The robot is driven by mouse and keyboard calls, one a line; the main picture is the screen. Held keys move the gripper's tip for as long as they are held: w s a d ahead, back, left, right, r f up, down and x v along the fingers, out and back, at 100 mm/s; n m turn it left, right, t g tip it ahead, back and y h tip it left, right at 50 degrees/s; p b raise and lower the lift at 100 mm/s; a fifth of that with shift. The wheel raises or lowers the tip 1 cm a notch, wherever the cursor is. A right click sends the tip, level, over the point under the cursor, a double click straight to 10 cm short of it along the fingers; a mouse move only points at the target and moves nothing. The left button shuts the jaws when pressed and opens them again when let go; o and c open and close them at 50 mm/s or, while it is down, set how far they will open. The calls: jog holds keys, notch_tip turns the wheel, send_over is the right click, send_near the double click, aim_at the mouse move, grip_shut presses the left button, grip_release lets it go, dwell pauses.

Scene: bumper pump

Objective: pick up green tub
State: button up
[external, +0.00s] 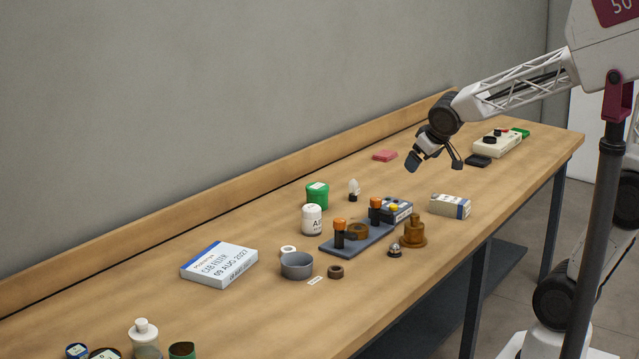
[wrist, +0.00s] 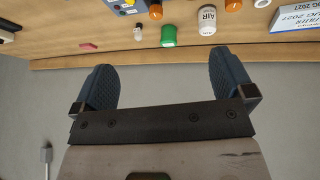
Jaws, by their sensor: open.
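The green tub (external: 317,197) stands upright on the wooden bench, near the back edge and left of my gripper in the external view. It has a pale label on its lid. In the wrist view the green tub (wrist: 168,36) shows near the top middle, beyond the fingers. My gripper (external: 434,163) is open and empty, held above the bench well to the right of the tub. Its two dark fingers are spread wide in the wrist view (wrist: 164,85), with nothing between them.
A white AIR canister (external: 311,219) stands close in front of the tub. A small clear bulb (external: 354,188) is just right of it. A fixture plate (external: 350,243) with orange-topped posts lies in front. The back ledge (external: 200,217) runs behind.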

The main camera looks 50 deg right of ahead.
jog(key=w+d+f+n+t, duration=0.1)
jog(key=w+d+t, duration=0.15)
jog(key=w, duration=0.85)
jog(key=w+d+f+t, duration=0.2)
jog(key=w+d, duration=0.2)
jog(key=w, duration=0.8)
jog(key=n+t+y, duration=0.2)
jog(key=y, duration=0.3)
send_over(319, 186)
jog(key=s, duration=0.4)
notch_tip(319, 186, down, 10)
jog(key=f, duration=0.1)
jog(key=shift+d+r, duration=0.25)
jog(key=shift+d, duration=0.05)
jog(key=shift+f, duration=0.1)
jog(key=shift+f, duration=2.85)
jog(key=shift+f, duration=0.45)
jog(key=shift+w+f, duration=0.1)
jog(key=shift+f, duration=0.15)
jog(key=shift+x, duration=2.35)
